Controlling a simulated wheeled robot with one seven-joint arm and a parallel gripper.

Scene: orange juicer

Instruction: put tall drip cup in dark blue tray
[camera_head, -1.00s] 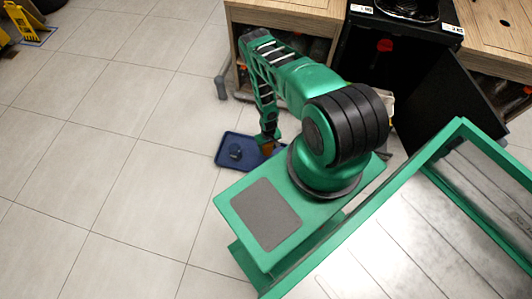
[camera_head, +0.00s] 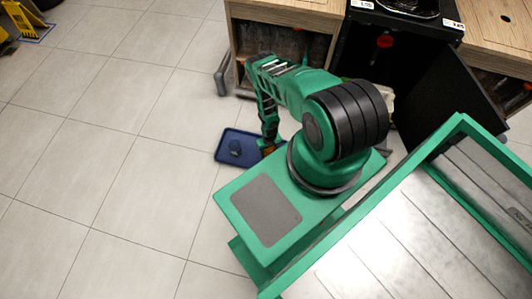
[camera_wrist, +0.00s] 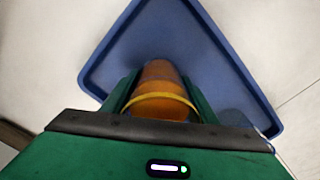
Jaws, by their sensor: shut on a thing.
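The dark blue tray (camera_head: 226,134) lies flat on the tiled floor beside my base in the head view. Its rim and floor also show in the wrist view (camera_wrist: 205,40). My gripper (camera_wrist: 160,92) is shut on the tall drip cup (camera_wrist: 158,72), orange-brown with a yellow band. The cup is between the two green fingers and over the tray's area. Whether it touches the tray floor is unclear. In the head view my gripper (camera_head: 268,147) is over the tray's right part, and only a bit of orange shows there.
A wooden cabinet (camera_head: 290,45) and a black open unit (camera_head: 390,60) with a door swung out stand behind. Floor left of the tray is clear.

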